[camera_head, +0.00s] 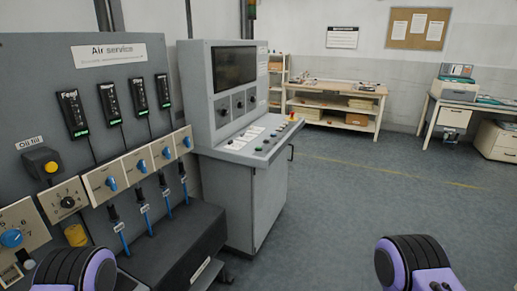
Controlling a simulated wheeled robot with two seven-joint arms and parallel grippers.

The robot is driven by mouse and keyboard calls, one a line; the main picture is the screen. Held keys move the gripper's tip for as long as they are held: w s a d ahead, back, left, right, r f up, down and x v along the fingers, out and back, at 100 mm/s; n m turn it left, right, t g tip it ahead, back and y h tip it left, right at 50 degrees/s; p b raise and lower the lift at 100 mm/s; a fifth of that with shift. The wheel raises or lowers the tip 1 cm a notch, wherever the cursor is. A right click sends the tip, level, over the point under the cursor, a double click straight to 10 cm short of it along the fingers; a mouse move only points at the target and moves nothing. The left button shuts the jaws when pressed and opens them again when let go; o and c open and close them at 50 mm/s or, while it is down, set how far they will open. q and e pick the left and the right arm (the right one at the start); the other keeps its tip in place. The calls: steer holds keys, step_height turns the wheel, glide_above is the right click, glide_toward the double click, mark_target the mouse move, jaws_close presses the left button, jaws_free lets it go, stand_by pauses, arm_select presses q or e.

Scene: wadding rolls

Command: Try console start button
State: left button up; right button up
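A grey console (230,130) stands left of centre, with a dark screen (234,66) on its upright face and several dark knobs below it. Its sloped desk carries white label plates and a row of small buttons along the front and right edge. A small green button (258,148) sits near the desk's front corner, and a red one (292,115) shows at the far right end. Labels are too small to read, so I cannot tell which is the start button. Neither gripper shows; only purple and black parts of my arms appear at the bottom edge.
An "Air service" panel (120,52) with gauges, blue knobs (111,183) and blue hoses stands at the left, above a dark ledge (180,240). A wooden workbench (335,90) and a desk with a printer (452,88) stand at the back. The floor (340,200) right of the console is clear.

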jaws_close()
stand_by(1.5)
